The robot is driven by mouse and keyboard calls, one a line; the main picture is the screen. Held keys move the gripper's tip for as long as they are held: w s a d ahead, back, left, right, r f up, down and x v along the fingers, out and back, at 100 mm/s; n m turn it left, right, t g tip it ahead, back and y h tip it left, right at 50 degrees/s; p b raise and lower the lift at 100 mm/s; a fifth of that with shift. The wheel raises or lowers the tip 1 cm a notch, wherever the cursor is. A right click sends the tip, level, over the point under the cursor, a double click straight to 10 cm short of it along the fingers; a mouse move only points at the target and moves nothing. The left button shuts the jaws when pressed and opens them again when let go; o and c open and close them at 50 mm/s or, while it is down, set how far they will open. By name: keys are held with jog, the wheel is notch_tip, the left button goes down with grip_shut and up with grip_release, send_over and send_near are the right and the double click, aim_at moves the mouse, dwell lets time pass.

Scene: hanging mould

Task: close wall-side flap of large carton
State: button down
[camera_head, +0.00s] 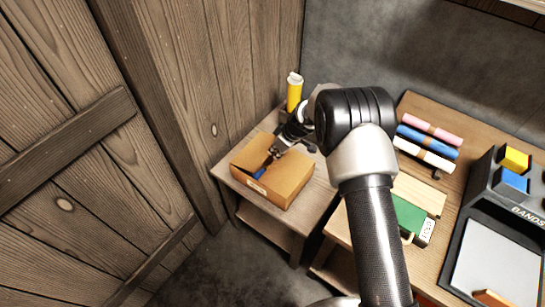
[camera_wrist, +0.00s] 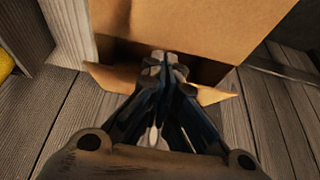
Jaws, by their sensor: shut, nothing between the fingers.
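The large carton (camera_head: 283,185) is a brown cardboard box on a small wooden table beside the plank wall. My gripper (camera_head: 265,169) reaches down onto its top at the left part, with its fingers shut and empty. In the wrist view my gripper (camera_wrist: 158,60) points at a dark gap in the carton. A broad cardboard panel (camera_wrist: 195,22) lies beyond the gap. Smaller flaps stick out at the left (camera_wrist: 112,77) and right (camera_wrist: 215,96). The fingertips overlap the panel's lower edge; I cannot tell whether they touch it. Which flap is the wall-side one is unclear.
The plank wall (camera_head: 225,70) stands close to the left of the carton. A yellow bottle-like object (camera_head: 294,92) stands behind it. To the right, a workbench holds pink, blue and white rolls (camera_head: 428,143), a green item (camera_head: 407,214) and a dark rack (camera_head: 500,215).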

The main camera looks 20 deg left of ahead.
jog(key=shift+d+f, duration=0.1)
jog(key=shift+f, duration=0.1)
jog(key=shift+w, duration=0.1)
dwell(0.4)
